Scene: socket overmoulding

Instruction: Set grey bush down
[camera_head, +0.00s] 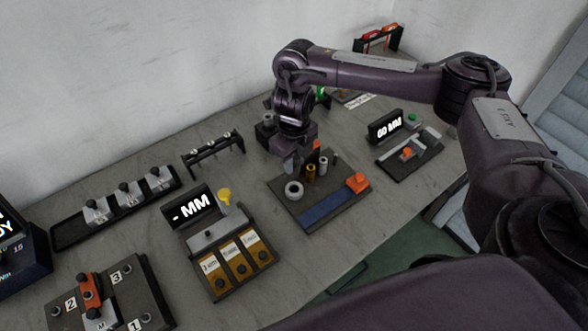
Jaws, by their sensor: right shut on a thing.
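My right gripper (293,164) reaches down over the back left of a dark board (283,198). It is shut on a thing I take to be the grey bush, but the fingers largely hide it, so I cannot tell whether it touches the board. A light grey ring (294,191) shows on the board just below the fingertips. A brass bush (311,173) and a grey cylinder (323,164) stand upright to the right of the gripper. My left gripper is not in view.
The board also has a blue strip (328,207) and an orange block (357,182). A "MM" display (193,207) stands left, a "GO MM" gauge (388,128) right. A black rack (213,152) is behind left. Bare table lies between the fixtures.

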